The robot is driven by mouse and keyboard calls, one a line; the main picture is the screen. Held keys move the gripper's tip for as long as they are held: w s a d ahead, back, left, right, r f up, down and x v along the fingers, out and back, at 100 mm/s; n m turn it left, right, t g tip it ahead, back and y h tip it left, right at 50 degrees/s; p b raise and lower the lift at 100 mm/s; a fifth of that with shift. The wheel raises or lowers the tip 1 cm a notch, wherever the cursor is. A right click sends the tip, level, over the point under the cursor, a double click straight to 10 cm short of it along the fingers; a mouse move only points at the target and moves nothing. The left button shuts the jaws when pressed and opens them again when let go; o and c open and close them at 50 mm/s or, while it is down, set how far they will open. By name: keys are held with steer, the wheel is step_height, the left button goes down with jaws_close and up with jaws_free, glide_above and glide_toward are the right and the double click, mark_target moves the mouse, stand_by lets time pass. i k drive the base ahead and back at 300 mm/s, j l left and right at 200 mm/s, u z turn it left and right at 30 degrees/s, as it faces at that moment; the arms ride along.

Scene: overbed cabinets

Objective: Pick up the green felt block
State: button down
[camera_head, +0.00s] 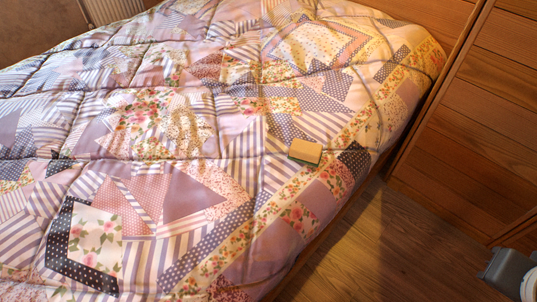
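A small block (305,151) lies on the patchwork quilt, near the right side of the bed. Its top is tan-yellow, and a thin dark green layer shows along its lower edge. It lies flat with nothing touching it from above. A grey and white piece of my arm shows at the lower right corner, over the floor and well apart from the block. No fingertips of my gripper can be made out.
The quilt (150,190) covers the bed, with soft folds and a busy pattern. A wooden cabinet (480,120) stands along the right. Bare wooden floor (375,250) lies between bed and cabinet. A radiator (108,10) is at the top left.

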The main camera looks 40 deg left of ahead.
mark_target(307, 152)
steer(key=u, duration=1.6)
